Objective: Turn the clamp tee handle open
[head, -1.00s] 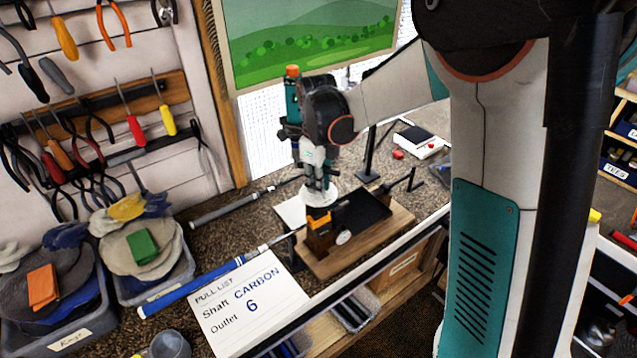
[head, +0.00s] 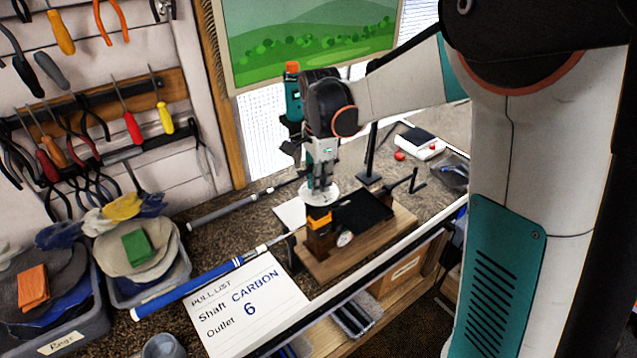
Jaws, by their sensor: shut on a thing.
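The clamp (head: 319,232), dark with an orange band, stands on a wooden board (head: 347,262). My gripper (head: 319,188) points down right above the clamp, at a pale round piece on top of it. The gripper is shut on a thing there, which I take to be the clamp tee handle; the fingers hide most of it. A golf club (head: 195,288) with a blue grip lies with its shaft running to the clamp from the left.
A pull list sheet (head: 247,305) reads Shaft CARBON, Outlet 6. A second, grey-gripped club (head: 225,211) lies behind. Bins of rags (head: 150,270) stand left. A black stand (head: 370,160) and a small white device (head: 420,142) are behind right.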

